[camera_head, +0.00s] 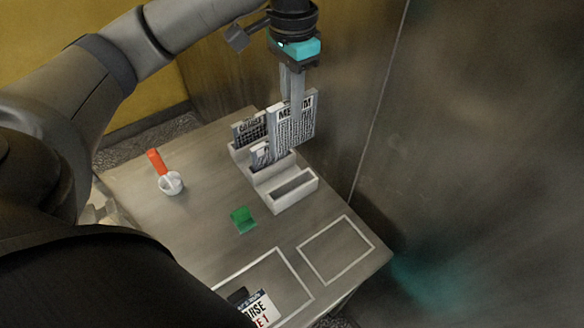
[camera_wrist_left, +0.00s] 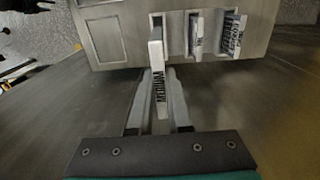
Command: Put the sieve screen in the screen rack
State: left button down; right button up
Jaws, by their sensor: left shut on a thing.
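My left gripper (camera_head: 292,92) is shut on a sieve screen marked MEDIUM (camera_head: 296,130), held by its upper edge with its face upright. In the head view the screen overlaps the back part of the pale screen rack (camera_head: 292,198). In the left wrist view the screen (camera_wrist_left: 159,80) is seen edge-on between the fingers, its far end in line with a dark rack slot. I cannot tell whether it has entered a slot. A screen marked COARSE (camera_head: 249,130) and a smaller-looking screen (camera_head: 260,155) stand in the rack. The front slot looks empty. My right gripper is out of view.
A labelled item (camera_head: 258,310) lies near the outlined areas in front. A metal wall (camera_head: 450,150) rises close on the right.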

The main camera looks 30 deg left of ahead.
aim_at(292, 147)
pick_arm(q)
notch_tip(292, 147, down, 12)
jog(key=shift+s+r+b, duration=0.1)
jog(key=shift+s+b, duration=0.05)
jog(key=shift+b, duration=0.65)
jog(key=shift+f, duration=0.65)
notch_tip(292, 147, down, 5)
jog(key=shift+f+b, duration=0.1)
jog(key=shift+b, duration=0.35)
jog(key=c, duration=0.9)
grip_release()
jog(key=shift+o, duration=0.2)
notch_tip(292, 147, up, 12)
jog(key=shift+r+p, duration=0.1)
jog(key=shift+p, duration=0.8)
